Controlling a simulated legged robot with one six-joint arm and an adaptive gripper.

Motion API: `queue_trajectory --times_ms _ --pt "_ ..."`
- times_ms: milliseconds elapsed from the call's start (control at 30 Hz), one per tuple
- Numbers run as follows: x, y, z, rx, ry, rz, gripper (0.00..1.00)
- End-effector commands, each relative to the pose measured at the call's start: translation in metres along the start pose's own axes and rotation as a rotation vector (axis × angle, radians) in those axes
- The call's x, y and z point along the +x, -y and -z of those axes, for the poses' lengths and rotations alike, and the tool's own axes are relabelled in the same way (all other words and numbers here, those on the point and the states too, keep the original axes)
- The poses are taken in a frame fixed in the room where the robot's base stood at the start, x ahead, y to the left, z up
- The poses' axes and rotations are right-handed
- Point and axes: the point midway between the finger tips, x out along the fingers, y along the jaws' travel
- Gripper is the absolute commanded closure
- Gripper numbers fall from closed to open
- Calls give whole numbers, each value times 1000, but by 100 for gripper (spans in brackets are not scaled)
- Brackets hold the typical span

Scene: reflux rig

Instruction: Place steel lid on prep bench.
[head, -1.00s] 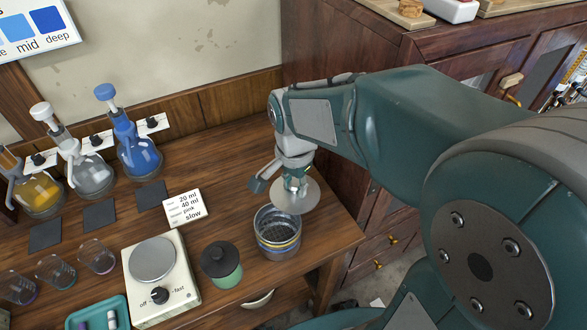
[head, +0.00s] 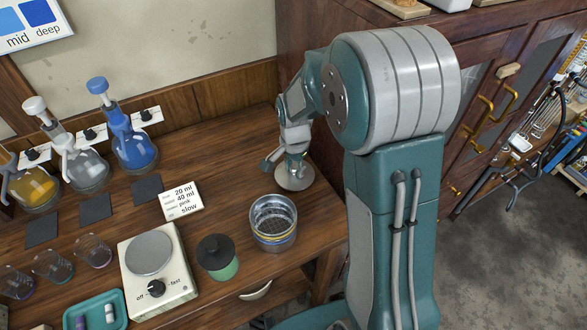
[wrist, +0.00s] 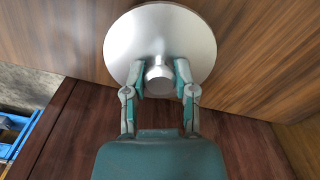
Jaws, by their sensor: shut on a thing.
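The steel lid (head: 296,184) is a round, silvery disc at the right end of the wooden prep bench (head: 225,135), close to the cabinet side. My gripper (head: 294,160) is above it, shut on its knob. In the wrist view the two fingers of my gripper (wrist: 159,80) pinch the knob on both sides, and the steel lid (wrist: 125,40) lies flat to the wood grain behind it. I cannot tell whether the lid touches the bench or hovers just over it. The steel pot (head: 273,238) stands uncovered, nearer the front edge.
A green jar with a black lid (head: 217,251) and a hotplate (head: 172,285) stand left of the pot. A label card (head: 182,201) lies behind them. Flasks, including a blue one (head: 132,150), line the back left. A dark cabinet (head: 310,40) rises at the right.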

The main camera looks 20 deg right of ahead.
Motion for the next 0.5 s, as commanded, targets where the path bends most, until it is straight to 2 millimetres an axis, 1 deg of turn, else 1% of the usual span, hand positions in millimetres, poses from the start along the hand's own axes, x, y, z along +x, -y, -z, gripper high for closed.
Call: queue_trajectory --times_ms 33,67,367,400,433,467,500 --pt "6 0 0 0 1 -2 100" --pt "7 0 0 0 0 -1 100" --pt "9 1 -2 0 -2 -1 100" --pt "8 1 -2 0 -2 -1 51" --pt "8 1 -2 0 -2 -1 37" --pt "9 1 -2 0 -2 -1 30" --pt "9 1 -2 0 -2 -1 30"
